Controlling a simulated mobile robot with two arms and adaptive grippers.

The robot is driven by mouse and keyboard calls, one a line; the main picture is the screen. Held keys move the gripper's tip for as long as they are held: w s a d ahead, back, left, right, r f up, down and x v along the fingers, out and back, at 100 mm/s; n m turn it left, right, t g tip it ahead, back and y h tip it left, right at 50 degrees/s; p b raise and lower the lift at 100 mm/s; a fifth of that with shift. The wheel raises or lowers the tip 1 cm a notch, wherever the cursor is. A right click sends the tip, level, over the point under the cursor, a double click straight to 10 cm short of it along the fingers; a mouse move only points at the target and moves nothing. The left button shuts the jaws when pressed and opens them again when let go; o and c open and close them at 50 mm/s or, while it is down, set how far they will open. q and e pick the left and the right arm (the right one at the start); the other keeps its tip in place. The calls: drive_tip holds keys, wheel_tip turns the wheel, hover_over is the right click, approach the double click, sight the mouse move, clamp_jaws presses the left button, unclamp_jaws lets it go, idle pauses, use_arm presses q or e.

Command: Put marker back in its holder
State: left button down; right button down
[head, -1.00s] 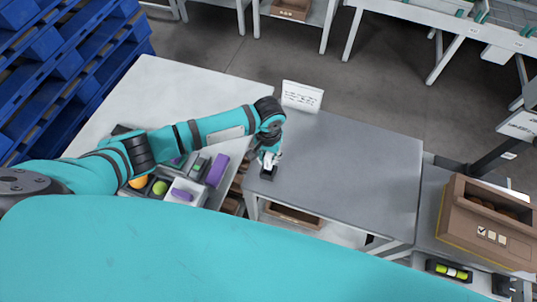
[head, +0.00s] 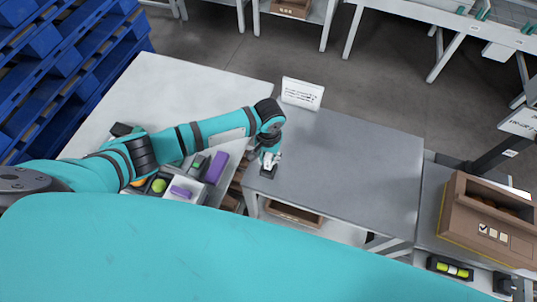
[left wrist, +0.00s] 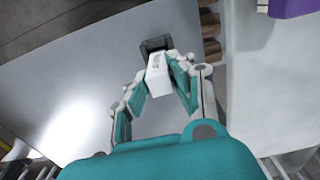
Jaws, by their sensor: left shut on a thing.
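My left gripper (head: 270,159) is over the near left part of the grey table. In the left wrist view, the left gripper (left wrist: 160,88) is shut on a white piece with small dark print, which I take to be the marker (left wrist: 158,76). The dark holder (left wrist: 155,44) lies just beyond the marker's far end in that view. In the head view the holder (head: 269,168) shows as a small dark block right under the fingers, partly covered. I cannot tell whether the marker's tip is inside it. My right gripper is not in view.
A white sign (head: 302,93) stands at the grey table's (head: 345,165) back left corner. The white table (head: 180,90) at left holds a purple block (head: 217,168) and other small items. A brown box (head: 487,225) is at right. Most of the grey table is clear.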

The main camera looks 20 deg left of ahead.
use_arm(q)
drive_tip(key=shift+f, duration=0.7)
drive_tip(key=c, duration=1.1)
unclamp_jaws()
drive_tip(key=c, duration=0.3)
drive_tip(key=shift+r, duration=0.15)
wheel_tip(320, 180, up, 7)
drive_tip(key=p, duration=0.8)
